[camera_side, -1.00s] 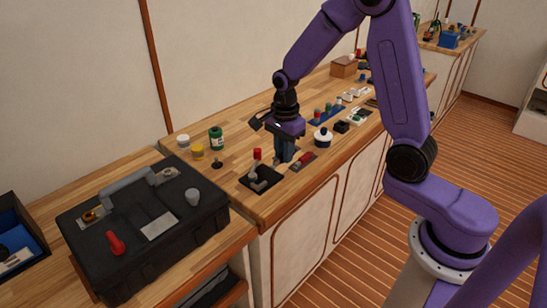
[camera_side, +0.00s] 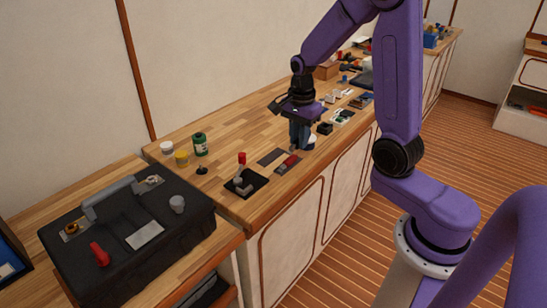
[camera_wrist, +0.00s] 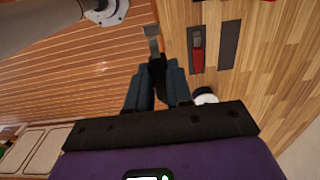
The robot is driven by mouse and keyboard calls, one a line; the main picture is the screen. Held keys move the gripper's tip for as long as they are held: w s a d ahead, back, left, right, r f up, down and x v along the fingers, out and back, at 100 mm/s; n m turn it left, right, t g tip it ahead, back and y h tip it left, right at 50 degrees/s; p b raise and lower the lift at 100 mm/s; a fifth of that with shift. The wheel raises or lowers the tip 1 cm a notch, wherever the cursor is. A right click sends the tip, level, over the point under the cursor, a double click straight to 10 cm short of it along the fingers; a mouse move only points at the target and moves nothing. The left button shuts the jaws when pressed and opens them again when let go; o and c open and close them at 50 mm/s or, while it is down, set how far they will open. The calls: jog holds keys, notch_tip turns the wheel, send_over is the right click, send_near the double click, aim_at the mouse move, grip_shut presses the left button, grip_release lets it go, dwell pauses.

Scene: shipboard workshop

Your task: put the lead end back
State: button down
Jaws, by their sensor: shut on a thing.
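My gripper (camera_side: 299,146) is shut on a dark lead end with a grey metal tip (camera_wrist: 152,44), which shows between the fingers (camera_wrist: 157,84) in the wrist view. In the side view the held part is too small to make out clearly. Beside it on the bench lie two dark rectangular places. One holds a red and grey piece (camera_side: 288,163), also in the wrist view (camera_wrist: 197,55). The other dark strip (camera_side: 271,157) is bare, and shows at the upper right in the wrist view (camera_wrist: 229,45).
A black plate (camera_side: 257,183) with a red-topped lever (camera_side: 242,166) is to the left. A black case (camera_side: 120,245) stands at the front left. Small parts line the bench to the right; bare wood lies behind.

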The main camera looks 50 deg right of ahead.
jog(key=w+d, duration=0.1)
jog(key=d, duration=0.2)
send_over(272, 156)
jog(key=s, duration=0.1)
notch_tip(272, 156, down, 9)
jog(key=shift+s+a+f, duration=0.1)
jog(key=shift+w+f, duration=0.5)
jog(key=shift+f, duration=1.5)
jog(key=shift+f, duration=0.2)
jog(key=c, duration=1)
grip_release()
